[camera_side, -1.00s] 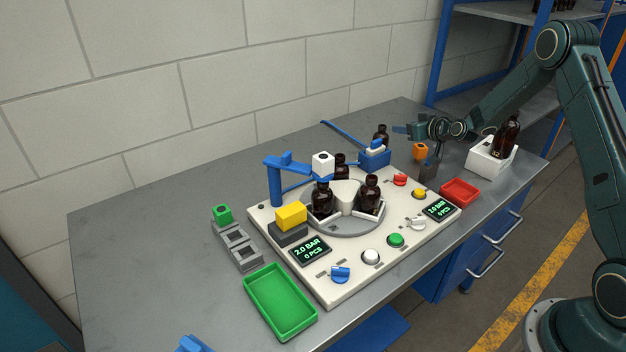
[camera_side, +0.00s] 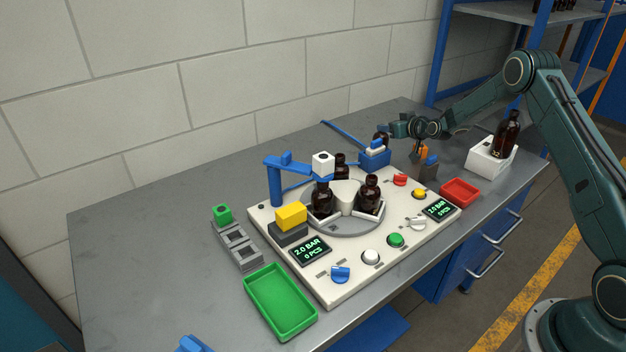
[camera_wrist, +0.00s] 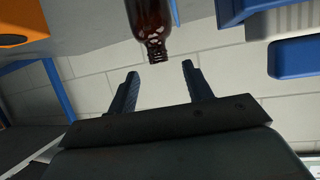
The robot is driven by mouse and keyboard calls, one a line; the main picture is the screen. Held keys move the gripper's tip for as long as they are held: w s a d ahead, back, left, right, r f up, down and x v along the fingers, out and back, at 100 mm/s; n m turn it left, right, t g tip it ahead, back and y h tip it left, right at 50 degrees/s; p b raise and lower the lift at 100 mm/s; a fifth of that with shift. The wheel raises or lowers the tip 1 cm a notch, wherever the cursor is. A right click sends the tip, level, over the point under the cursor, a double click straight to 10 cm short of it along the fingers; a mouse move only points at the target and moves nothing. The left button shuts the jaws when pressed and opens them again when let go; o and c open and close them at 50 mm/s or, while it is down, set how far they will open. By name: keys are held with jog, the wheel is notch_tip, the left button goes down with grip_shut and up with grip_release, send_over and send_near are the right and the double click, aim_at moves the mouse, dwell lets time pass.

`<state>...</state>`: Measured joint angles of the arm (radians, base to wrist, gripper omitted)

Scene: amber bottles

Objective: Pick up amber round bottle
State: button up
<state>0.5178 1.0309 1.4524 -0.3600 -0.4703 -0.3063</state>
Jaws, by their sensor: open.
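In the wrist view my gripper (camera_wrist: 160,69) is open, one finger on each side of the neck's line, with nothing between the fingertips. In the side view my gripper partly covers the bottle, so contact cannot be told.
Other amber bottles (camera_side: 370,196) stand on the grey turntable (camera_side: 346,227). Another bottle (camera_side: 507,136) is in a white box (camera_side: 488,158) at right. A red tray (camera_side: 460,192) lies in front.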

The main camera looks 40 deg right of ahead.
aim_at(385, 137)
jog(key=shift+w, duration=0.1)
jog(key=shift+f+x, duration=0.2)
jog(key=shift+x, duration=2.2)
jog(key=shift+c, duration=0.2)
grip_shut()
